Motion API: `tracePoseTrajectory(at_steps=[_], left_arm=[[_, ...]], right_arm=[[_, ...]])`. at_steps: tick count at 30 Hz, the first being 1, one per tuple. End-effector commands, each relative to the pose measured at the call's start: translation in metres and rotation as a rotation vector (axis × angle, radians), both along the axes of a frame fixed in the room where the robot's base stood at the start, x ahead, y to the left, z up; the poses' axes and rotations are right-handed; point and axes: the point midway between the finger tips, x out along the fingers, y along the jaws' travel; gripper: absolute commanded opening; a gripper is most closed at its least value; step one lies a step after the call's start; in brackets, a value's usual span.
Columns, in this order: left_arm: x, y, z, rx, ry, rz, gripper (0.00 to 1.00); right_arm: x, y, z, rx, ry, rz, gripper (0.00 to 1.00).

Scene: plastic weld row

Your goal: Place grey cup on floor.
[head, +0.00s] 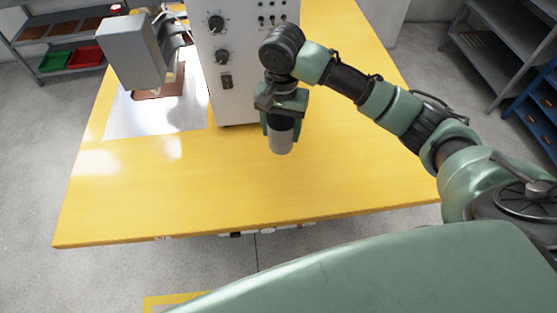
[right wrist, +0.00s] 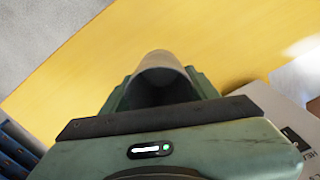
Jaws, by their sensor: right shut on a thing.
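The grey cup (head: 282,140) is in my right gripper (head: 281,124), over the yellow table (head: 190,205) in the head view. The gripper points down and its fingers are closed around the cup's upper part. In the right wrist view the cup (right wrist: 162,68) sits between the green fingers, its near side in shadow. I cannot tell whether its bottom touches the table. The grey floor (head: 100,285) shows in front of the table and at its left. My left gripper is not in view.
A white control box (head: 240,60) with knobs stands just behind the right gripper. A grey machine head (head: 133,52) is over a shiny metal plate (head: 150,118) at the left. Shelves (head: 495,45) stand at the back right. The table's front is clear.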

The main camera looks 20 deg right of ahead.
Motion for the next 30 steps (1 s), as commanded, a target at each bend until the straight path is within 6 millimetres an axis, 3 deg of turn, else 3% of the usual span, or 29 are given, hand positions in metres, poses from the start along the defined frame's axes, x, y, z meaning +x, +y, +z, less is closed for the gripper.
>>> tracePoseTrajectory(at_steps=[6,10,24,30], left_arm=[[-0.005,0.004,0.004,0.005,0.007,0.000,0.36],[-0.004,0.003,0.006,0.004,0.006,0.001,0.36],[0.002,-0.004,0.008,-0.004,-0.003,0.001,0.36],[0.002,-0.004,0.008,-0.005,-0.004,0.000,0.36]], right_arm=[[-0.001,-0.001,-0.059,-0.002,0.004,-0.001,0.20],[-0.001,-0.001,-0.086,-0.001,0.002,-0.001,0.20],[0.000,-0.001,-0.142,-0.002,0.000,0.000,0.20],[0.000,-0.001,-0.148,-0.001,-0.003,0.001,0.20]])
